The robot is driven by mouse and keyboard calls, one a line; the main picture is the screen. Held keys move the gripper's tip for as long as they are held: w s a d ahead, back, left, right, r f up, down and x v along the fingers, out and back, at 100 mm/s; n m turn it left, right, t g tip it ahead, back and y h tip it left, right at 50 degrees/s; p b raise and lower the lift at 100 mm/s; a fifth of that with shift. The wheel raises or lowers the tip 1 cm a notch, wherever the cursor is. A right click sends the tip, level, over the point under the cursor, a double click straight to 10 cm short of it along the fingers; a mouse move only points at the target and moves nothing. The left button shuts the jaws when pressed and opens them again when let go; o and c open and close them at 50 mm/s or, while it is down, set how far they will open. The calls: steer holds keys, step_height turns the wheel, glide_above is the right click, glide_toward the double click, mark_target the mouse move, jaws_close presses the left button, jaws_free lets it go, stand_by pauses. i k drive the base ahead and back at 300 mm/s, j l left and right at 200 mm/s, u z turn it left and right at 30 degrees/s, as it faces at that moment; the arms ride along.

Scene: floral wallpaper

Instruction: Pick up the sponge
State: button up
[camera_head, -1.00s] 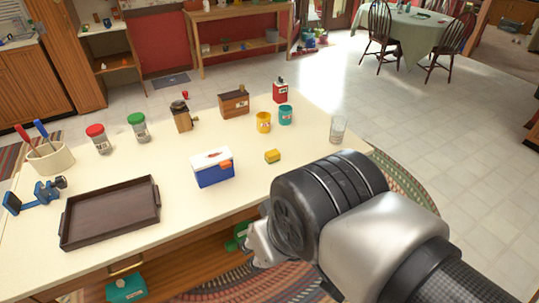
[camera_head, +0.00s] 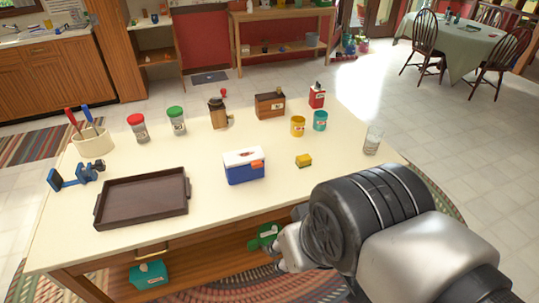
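The sponge (camera_head: 303,161) is a small yellow block with a darker, greenish part, lying on the cream countertop (camera_head: 240,202) right of the blue and white box. My gripper (camera_head: 283,250) is low in front of the counter's front edge, below and nearer than the sponge, and apart from it. My wrist hides most of the gripper, so its fingers cannot be made out clearly.
A blue and white cooler-like box (camera_head: 244,167) stands left of the sponge. A glass (camera_head: 373,140), yellow mug (camera_head: 297,126) and teal mug (camera_head: 320,121) stand behind or right. A brown tray (camera_head: 143,198) lies at left. Green items (camera_head: 150,274) sit on the shelf below.

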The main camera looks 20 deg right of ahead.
mark_target(302, 161)
steer(key=i+l, duration=0.6)
steer(key=l, duration=0.15)
steer(key=i+l, duration=0.65)
steer(key=l, duration=0.1)
